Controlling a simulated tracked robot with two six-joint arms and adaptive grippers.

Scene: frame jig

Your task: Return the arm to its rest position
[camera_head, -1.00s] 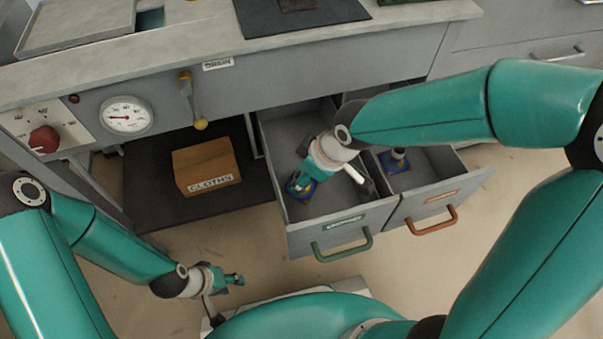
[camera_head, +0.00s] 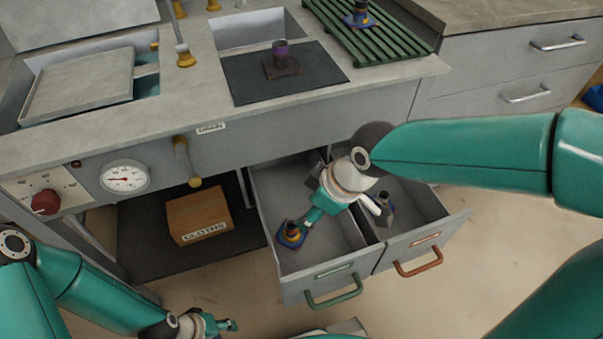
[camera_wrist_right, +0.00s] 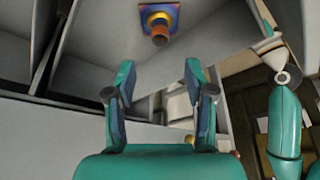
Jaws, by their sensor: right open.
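My right gripper (camera_head: 310,217) is above the open left drawer (camera_head: 318,262) with the green handle. In the right wrist view its two fingers (camera_wrist_right: 158,85) stand wide apart with nothing between them. A part with a blue, yellow and purple square base and a brown-orange knob (camera_head: 290,234) stands in that drawer, just beyond the fingertips. It also shows in the right wrist view (camera_wrist_right: 160,24), apart from the fingers. My left gripper (camera_head: 222,325) is low at the bottom edge of the head view, away from the drawers; its fingers are too small to judge.
A similar part (camera_head: 385,207) stands in the open right drawer (camera_head: 415,243) with the orange handle. A cardboard box (camera_head: 198,214) sits on a dark shelf. Above are the counter edge (camera_head: 290,105), a black mat (camera_head: 240,83) and a green rack (camera_head: 375,45).

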